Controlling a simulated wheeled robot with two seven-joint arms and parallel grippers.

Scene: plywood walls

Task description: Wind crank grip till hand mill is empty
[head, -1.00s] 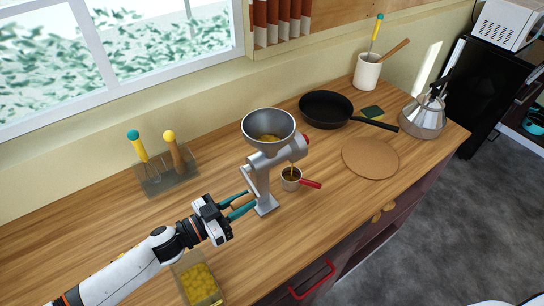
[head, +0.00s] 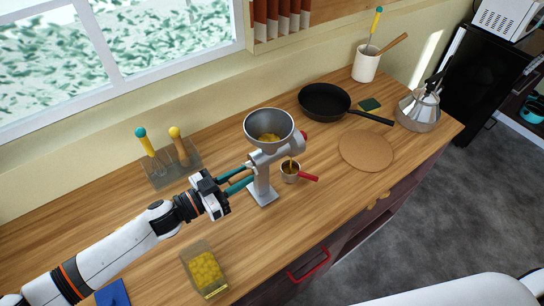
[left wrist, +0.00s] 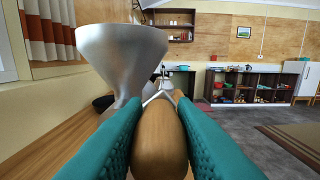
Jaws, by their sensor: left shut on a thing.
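The grey metal hand mill (head: 263,188) stands upright on the counter, with a wide funnel hopper (head: 255,123) on top. Some yellow stuff (head: 269,138) lies in the bottom of the hopper. My left gripper (head: 247,178) is at the mill's left side. In the left wrist view its teal fingers are shut on the wooden crank grip (left wrist: 158,145), with the hopper (left wrist: 118,55) just beyond. A small cup (head: 290,173) with a red handle sits below the spout, and yellow stuff shows between spout and cup. My right gripper is not in view.
A box of yellow balls (head: 205,271) lies in front of the mill. A utensil holder (head: 171,168) stands behind on the left. A black pan (head: 325,102), cork mat (head: 366,150) and kettle (head: 418,109) are to the right.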

